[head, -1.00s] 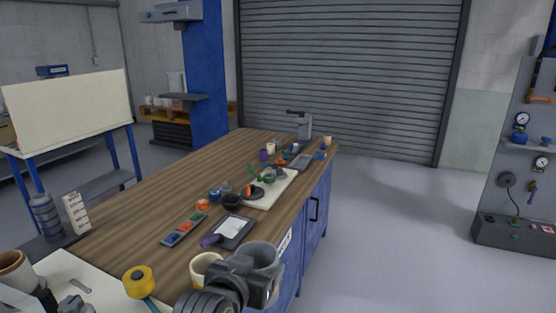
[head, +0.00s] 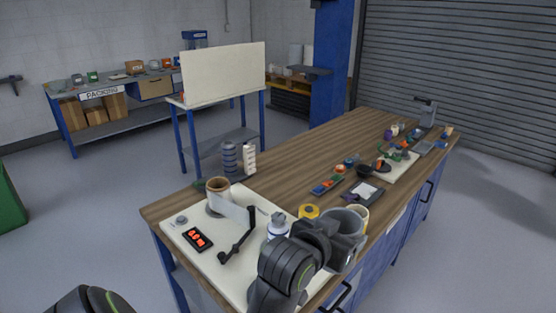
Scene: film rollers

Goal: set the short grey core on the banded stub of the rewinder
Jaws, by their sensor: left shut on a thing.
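The short grey core (head: 352,222) is a wide, hollow grey ring in my left gripper (head: 338,238). The gripper is shut on it, above the near right part of the bench. The rewinder (head: 218,262) is a pale board at the near left end of the bench, with a brown-cored roll, a white web, a black crank (head: 240,238) and a red-lit panel (head: 197,239). A short white and blue upright piece (head: 278,226) stands beside the crank, left of the gripper; my arm partly hides it. I cannot tell whether it is the banded stub. My right gripper is out of view.
Small parts and trays lie farther along; wood between is clear.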

